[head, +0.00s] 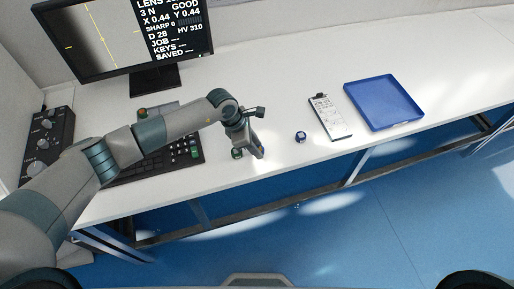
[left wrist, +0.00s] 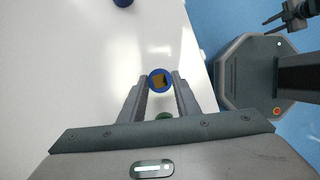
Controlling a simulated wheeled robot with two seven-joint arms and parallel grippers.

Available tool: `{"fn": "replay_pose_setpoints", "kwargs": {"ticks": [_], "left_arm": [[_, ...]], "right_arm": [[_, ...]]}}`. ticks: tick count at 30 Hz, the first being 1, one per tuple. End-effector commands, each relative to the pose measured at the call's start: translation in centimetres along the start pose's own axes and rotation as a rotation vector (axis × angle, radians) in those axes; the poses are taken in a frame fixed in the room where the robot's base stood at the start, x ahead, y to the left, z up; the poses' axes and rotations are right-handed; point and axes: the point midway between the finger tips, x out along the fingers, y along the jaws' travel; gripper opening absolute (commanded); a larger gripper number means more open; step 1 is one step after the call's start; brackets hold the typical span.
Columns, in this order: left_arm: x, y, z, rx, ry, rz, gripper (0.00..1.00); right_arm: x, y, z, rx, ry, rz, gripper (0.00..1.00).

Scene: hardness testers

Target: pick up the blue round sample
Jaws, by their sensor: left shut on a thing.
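The blue round sample (left wrist: 160,80), a blue ring with a brown-gold square face, sits between the fingertips of my left gripper (left wrist: 160,86) in the left wrist view. The gripper is shut on it. In the head view the left gripper (head: 257,152) points down over the front part of the white table, and its fingers mostly hide the sample. A green round piece (head: 237,154) is just left of the gripper; it shows partly between the fingers in the left wrist view (left wrist: 165,116).
Another small blue round piece (head: 301,137) stands to the right. A keyboard (head: 160,165), monitor (head: 130,40) and black control box (head: 45,146) are left. The table's front edge is close.

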Motion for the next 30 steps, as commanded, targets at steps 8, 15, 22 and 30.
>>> {"fn": "replay_pose_setpoints", "kwargs": {"ticks": [8,15,22,30], "left_arm": [[-2.1,0.2,0.8,0.004,-0.002,0.003,0.06],[-3.9,-1.7,4.5,0.008,-0.003,0.001,0.06],[-4.9,-4.2,8.8,0.006,-0.001,0.001,0.06],[-5.9,-6.1,12.2,0.002,0.0,0.001,0.06]], "right_arm": [[1.6,0.0,0.2,0.0,0.0,0.0,0.31],[3.7,0.0,0.4,0.0,0.0,0.001,0.31],[5.6,0.0,0.6,0.0,0.0,0.001,0.31],[6.8,0.0,0.7,0.0,0.0,0.001,0.31]]}}
